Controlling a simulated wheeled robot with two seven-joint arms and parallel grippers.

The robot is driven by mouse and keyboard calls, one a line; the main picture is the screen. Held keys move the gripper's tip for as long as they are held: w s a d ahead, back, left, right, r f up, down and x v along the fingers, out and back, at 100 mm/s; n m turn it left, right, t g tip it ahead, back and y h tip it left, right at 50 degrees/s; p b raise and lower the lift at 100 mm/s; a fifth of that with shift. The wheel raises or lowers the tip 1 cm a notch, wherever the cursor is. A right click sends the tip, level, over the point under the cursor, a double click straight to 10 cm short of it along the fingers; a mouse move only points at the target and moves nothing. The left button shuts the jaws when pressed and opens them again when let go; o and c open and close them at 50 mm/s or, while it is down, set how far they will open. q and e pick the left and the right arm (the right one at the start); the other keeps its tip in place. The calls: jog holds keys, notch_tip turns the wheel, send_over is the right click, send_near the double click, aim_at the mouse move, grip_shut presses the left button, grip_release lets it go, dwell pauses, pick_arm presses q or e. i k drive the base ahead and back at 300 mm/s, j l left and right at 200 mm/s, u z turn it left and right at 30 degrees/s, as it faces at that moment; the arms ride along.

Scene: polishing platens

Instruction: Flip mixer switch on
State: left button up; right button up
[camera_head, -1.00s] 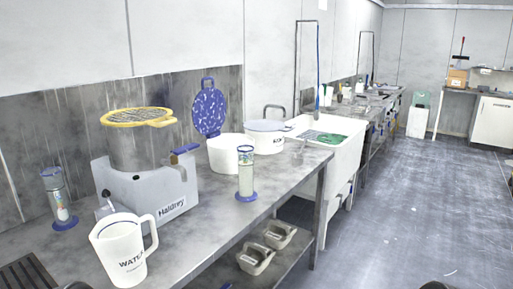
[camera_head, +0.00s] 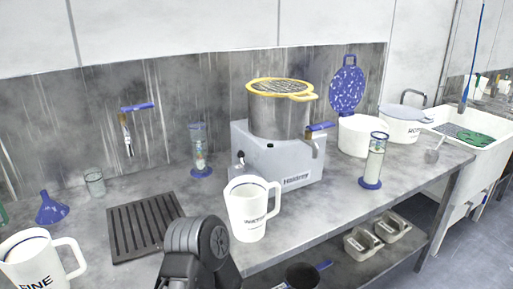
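The mixer (camera_head: 262,160) is a light grey machine marked "Haldrey" on the bench, with a steel pot (camera_head: 279,118) on top and a yellow-rimmed mesh sieve (camera_head: 281,88) over the pot. A small dark knob (camera_head: 239,158) sits at the left of its front, and a small green spot (camera_head: 270,146) shows near the pot's base. I cannot tell which of these is the switch or its state. A blue lever (camera_head: 320,127) sticks out at the right. A dark rounded link of my arm rises at the bottom, in front of the bench. Neither gripper's fingers show.
A white jug (camera_head: 247,222) stands close in front of the mixer; another white jug (camera_head: 36,262) is at the lower left. Glass cylinders stand left (camera_head: 199,152) and right (camera_head: 374,160) of the mixer. A dark slotted mat (camera_head: 143,226) lies left. A blue-handled wall tap (camera_head: 128,130) is behind.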

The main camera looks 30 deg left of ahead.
aim_at(240, 154)
jog(key=u, duration=2.15)
jog(key=k+l+u, duration=0.1)
jog(key=u, duration=0.25)
jog(key=k+l, duration=0.95)
jog(key=k, duration=0.05)
